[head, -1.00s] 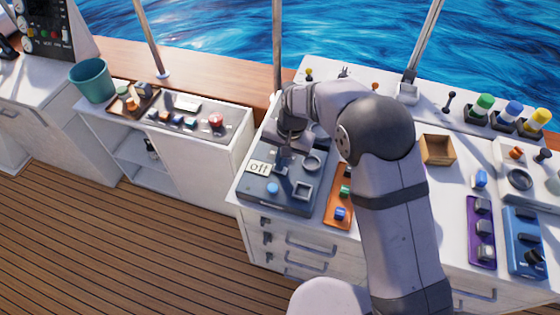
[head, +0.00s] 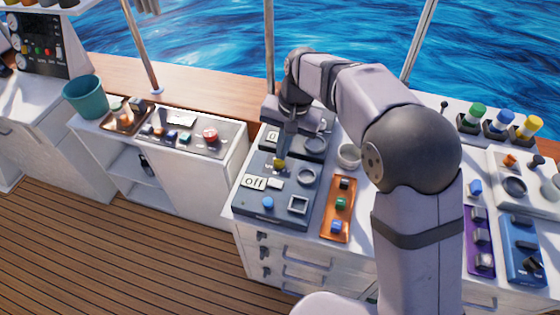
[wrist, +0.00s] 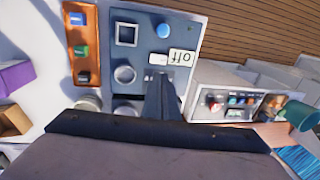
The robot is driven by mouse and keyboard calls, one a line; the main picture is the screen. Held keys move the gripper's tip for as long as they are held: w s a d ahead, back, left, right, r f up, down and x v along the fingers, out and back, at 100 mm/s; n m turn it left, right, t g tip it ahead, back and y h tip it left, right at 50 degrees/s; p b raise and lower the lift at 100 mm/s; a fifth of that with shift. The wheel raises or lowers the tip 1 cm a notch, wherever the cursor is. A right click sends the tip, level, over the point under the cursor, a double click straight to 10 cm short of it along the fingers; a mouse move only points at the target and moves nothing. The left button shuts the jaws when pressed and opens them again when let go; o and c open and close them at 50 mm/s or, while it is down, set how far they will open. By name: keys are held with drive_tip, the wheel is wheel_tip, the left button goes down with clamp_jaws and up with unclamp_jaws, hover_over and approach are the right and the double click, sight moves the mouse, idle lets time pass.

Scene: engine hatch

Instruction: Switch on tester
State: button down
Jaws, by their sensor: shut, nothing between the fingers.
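The tester appears to be the dark blue-grey panel (head: 250,208) on the white counter. It also shows in the wrist view (wrist: 185,35). A small white switch (head: 276,183) lies beside the label, and a blue button (head: 267,202) is nearer the front edge. The panel also carries a square frame (head: 298,205) and a round ring (head: 307,177). My gripper (head: 281,157) is shut and empty, pointing down over the back part of the panel. In the wrist view its fingertips (wrist: 163,76) appear close to the white switch (wrist: 158,59); contact cannot be told.
An orange tray (head: 328,231) with several coloured blocks lies right of the panel. A dark unit with a "0" display (head: 272,136) stands behind it. A purple strip (head: 472,246) and a blue box (head: 521,255) are farther right. A teal bucket (head: 85,98) stands on the left.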

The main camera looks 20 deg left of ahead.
sight(270, 181)
drive_tip(key=shift+d+r, duration=0.1)
drive_tip(key=shift+r, duration=0.55)
drive_tip(key=shift+f+b, duration=0.1)
drive_tip(key=shift+b, duration=0.2)
drive_tip(key=a+b, duration=0.1)
drive_tip(key=b, duration=0.4)
drive_tip(key=shift+w+a+f, duration=0.1)
drive_tip(key=shift+w, duration=0.05)
drive_tip(key=shift+r+b, duration=0.35)
drive_tip(key=shift+b, duration=0.05)
drive_tip(key=f+p, duration=0.1)
drive_tip(key=f, duration=0.3)
drive_tip(key=a+f+p, duration=0.1)
drive_tip(key=f, duration=0.4)
drive_tip(key=a+f+p, duration=0.1)
drive_tip(key=f+p, duration=0.1)
drive_tip(key=f, duration=0.3)
drive_tip(key=shift+a, duration=0.1)
drive_tip(key=shift+a+p, duration=0.1)
drive_tip(key=shift+p, duration=0.2)
